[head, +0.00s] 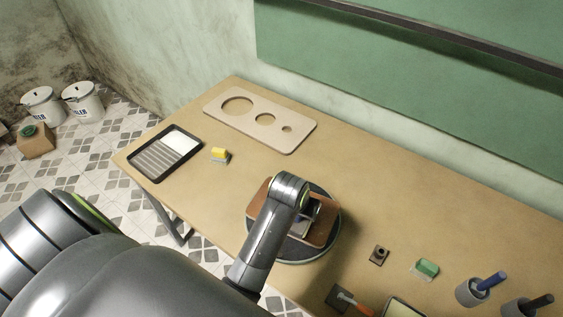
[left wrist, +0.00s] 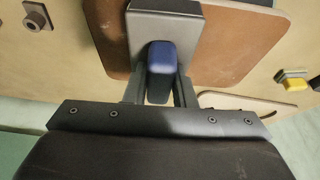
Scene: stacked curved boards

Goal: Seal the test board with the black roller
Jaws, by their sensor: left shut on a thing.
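A brown board (head: 262,200) lies on a dark round stand (head: 290,254) at the table's front middle; its brown face also fills the upper part of the left wrist view (left wrist: 235,45). My left gripper (left wrist: 160,90) is over this board, shut on a blue handle (left wrist: 162,68) joined to a grey block (left wrist: 165,25). Whether the block touches the board I cannot tell. In the head view my arm hides most of the tool. A black-handled tool (head: 541,301) stands in a grey cup at the lower right; its head is hidden. My right gripper is out of view.
A blue-handled tool (head: 488,282) stands in another cup. Nearby are a green block (head: 426,268), a small brown knobbed piece (head: 379,255) and an orange-handled tool (head: 354,301). A ribbed tray (head: 157,158), yellow block (head: 219,153) and holed panel (head: 291,145) lie left and behind.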

